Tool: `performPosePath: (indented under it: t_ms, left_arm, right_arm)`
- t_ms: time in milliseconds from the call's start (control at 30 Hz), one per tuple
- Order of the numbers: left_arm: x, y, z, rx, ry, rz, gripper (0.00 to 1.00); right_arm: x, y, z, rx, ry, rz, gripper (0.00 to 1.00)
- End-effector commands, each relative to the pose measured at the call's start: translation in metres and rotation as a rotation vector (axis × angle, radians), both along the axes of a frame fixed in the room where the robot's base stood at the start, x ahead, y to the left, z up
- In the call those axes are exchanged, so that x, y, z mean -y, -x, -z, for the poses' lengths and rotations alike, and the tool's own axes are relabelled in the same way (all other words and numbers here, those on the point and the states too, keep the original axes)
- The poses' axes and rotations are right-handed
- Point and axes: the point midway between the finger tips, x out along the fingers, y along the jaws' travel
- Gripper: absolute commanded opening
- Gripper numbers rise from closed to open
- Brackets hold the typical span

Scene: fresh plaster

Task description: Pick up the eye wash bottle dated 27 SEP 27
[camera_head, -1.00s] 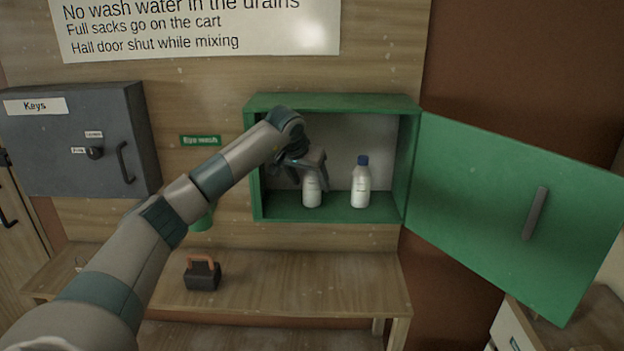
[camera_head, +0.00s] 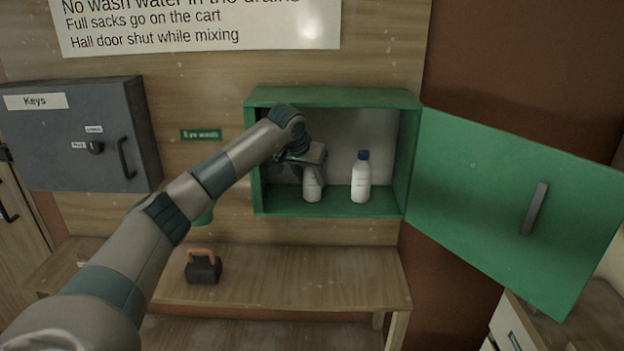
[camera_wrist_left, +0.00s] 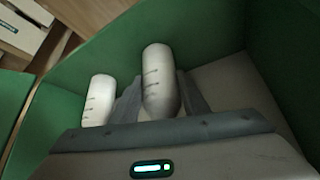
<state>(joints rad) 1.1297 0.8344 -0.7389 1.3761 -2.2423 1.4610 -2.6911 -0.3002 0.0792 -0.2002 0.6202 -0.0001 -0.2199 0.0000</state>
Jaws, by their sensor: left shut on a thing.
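Two white eye wash bottles stand upright on the floor of the open green cabinet (camera_head: 330,97). My left gripper (camera_head: 312,172) is shut on the left bottle (camera_head: 312,190), around its upper part. The held bottle also shows between the fingers in the left wrist view (camera_wrist_left: 160,85). The right bottle (camera_head: 360,180) has a blue cap and stands free beside it; it also shows in the left wrist view (camera_wrist_left: 98,100). The dates on both bottles are too small to read. My right gripper is not in view.
The green cabinet door (camera_head: 510,210) hangs open to the right. A grey key box (camera_head: 75,140) is on the wall at left. A bench (camera_head: 300,275) below carries a dark block with an orange handle (camera_head: 204,268). The cabinet walls close in around the gripper.

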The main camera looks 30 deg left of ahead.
Motion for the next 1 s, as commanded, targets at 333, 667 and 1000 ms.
performPosePath:
  t_ms: [333, 667, 1000]
  left_arm:
    - [-0.001, -0.001, -0.003, 0.004, 0.000, -0.001, 0.11]
    - [0.004, 0.034, -0.003, 0.003, -0.004, 0.001, 0.11]
    - [0.015, 0.106, -0.001, 0.003, -0.004, 0.000, 0.11]
  right_arm:
    - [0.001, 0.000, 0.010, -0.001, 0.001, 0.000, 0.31]
    - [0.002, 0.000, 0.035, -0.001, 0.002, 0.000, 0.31]
    - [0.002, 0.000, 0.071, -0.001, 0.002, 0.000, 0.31]
